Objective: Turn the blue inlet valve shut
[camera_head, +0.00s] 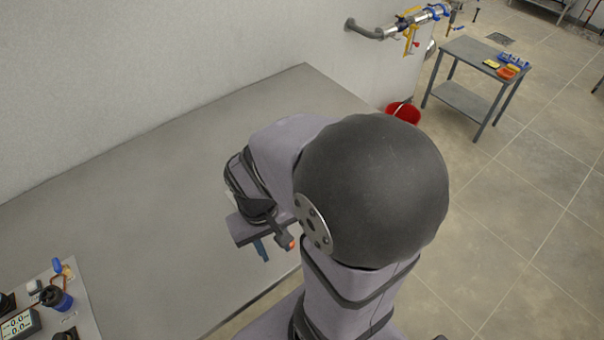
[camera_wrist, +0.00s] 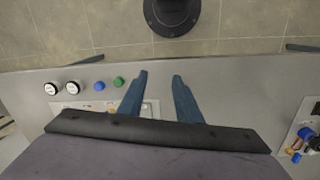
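My gripper (camera_wrist: 161,76) is open, with two blue-grey fingers apart and nothing between them. In the head view it (camera_head: 261,250) hangs over the front edge of the grey bench, partly hidden by my arm. A panel (camera_head: 84,318) at the bottom left of the head view carries a blue knob (camera_head: 57,299) and a small blue handle (camera_head: 57,266), well left of my gripper. Blue parts (camera_wrist: 305,134) also show on a panel at the right of the wrist view. I cannot tell which blue part is the inlet valve, or its setting.
The bench (camera_head: 150,200) is clear between the panel and my arm. A wall pipe with blue and yellow fittings (camera_head: 425,15) is at the top. A red bucket (camera_head: 404,112) and a side table (camera_head: 478,55) stand beyond. Gauges (camera_wrist: 62,88) show in the wrist view.

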